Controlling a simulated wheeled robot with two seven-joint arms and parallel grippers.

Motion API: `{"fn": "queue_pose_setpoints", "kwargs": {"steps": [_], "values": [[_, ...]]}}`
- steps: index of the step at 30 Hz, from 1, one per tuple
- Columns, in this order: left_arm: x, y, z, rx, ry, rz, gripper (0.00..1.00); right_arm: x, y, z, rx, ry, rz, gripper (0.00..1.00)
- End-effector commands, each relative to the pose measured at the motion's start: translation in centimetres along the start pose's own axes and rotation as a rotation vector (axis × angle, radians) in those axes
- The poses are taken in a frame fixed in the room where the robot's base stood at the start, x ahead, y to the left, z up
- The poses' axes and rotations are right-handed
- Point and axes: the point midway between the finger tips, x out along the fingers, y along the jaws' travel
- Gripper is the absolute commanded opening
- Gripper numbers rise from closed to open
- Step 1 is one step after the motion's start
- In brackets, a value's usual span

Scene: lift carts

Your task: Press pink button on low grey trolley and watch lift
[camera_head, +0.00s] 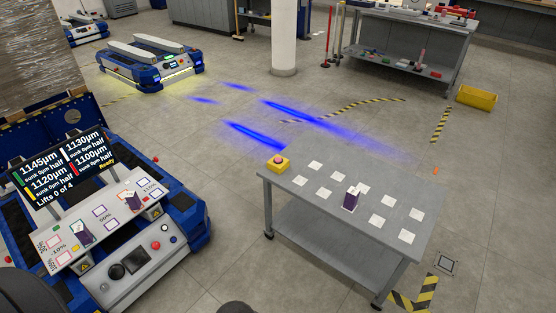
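The low grey trolley (335,226) stands right of centre on castors, with a lower shelf. A yellow box with a pink button (278,159) on top sits at its far left corner. Several white square cards lie in two rows on the trolley top. A dark purple block (351,199) with a light top stands among them. At the left, a blue lift cart (189,207) carries a screen (66,165) that reads several µm values, "Ready" and "Lifts 0 of 4". Neither gripper shows; dark rounded shapes at the bottom edge are unclear.
A white panel (101,220) on the cart holds two purple blocks and percent markings. Another blue cart (150,66) stands farther back. A white pillar (284,38), a grey workbench (412,46) and a yellow bin (477,98) stand behind. The floor between is clear, with blue light streaks.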

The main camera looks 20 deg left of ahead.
Motion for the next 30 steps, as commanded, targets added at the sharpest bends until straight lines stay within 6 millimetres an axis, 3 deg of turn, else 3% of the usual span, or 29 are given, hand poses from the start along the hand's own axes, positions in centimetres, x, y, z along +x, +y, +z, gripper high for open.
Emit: {"fn": "queue_pose_setpoints", "kwargs": {"steps": [1,6,30], "values": [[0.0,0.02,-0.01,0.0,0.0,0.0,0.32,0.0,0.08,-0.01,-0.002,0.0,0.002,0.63],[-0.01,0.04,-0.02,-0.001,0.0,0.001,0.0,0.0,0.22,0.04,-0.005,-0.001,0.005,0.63],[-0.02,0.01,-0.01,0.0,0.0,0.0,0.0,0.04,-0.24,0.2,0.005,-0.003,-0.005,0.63]]}}
